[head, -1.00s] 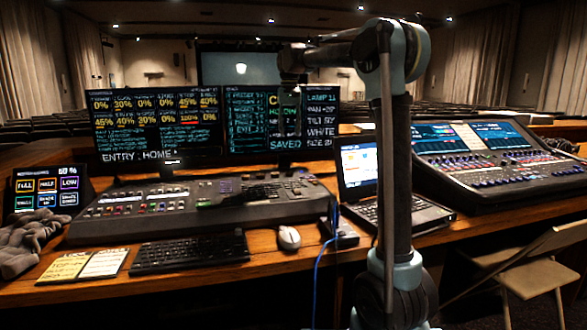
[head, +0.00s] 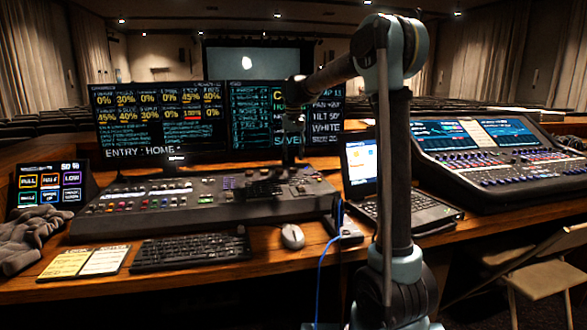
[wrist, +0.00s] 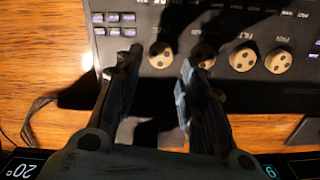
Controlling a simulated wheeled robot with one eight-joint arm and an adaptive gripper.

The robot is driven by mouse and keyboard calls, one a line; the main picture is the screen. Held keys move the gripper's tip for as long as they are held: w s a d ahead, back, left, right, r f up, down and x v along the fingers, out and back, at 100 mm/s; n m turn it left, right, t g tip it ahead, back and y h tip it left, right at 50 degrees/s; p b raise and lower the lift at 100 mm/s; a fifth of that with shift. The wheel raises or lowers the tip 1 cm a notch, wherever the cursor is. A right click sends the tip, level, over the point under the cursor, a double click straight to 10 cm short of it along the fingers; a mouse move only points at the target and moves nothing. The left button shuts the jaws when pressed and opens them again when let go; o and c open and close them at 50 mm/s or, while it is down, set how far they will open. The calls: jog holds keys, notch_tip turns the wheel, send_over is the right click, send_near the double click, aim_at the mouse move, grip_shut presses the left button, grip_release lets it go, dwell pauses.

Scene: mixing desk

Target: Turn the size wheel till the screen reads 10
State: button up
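In the wrist view a row of round tan wheels with dark dots runs along the dark console. The leftmost wheel (wrist: 160,56), which seems to be the size wheel, sits between my fingertips; its label is not readable. My gripper (wrist: 160,63) is open, one finger on each side of that wheel, with no clear contact. In the head view my gripper (head: 289,160) hangs over the back of the console (head: 150,210). The screen with the readings (head: 328,112) shows tilt 50 and white; the size line is too blurred to read.
More wheels (wrist: 243,59) stand to the right, close to my right finger. Purple-lit buttons (wrist: 113,18) lie to the left. The monitor (head: 160,120) rises behind the console. A laptop (head: 362,165) and a second desk (head: 490,160) stand to the right.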

aim_at(294, 168)
jog(key=shift+f, duration=2.75)
jog(key=c, duration=0.8)
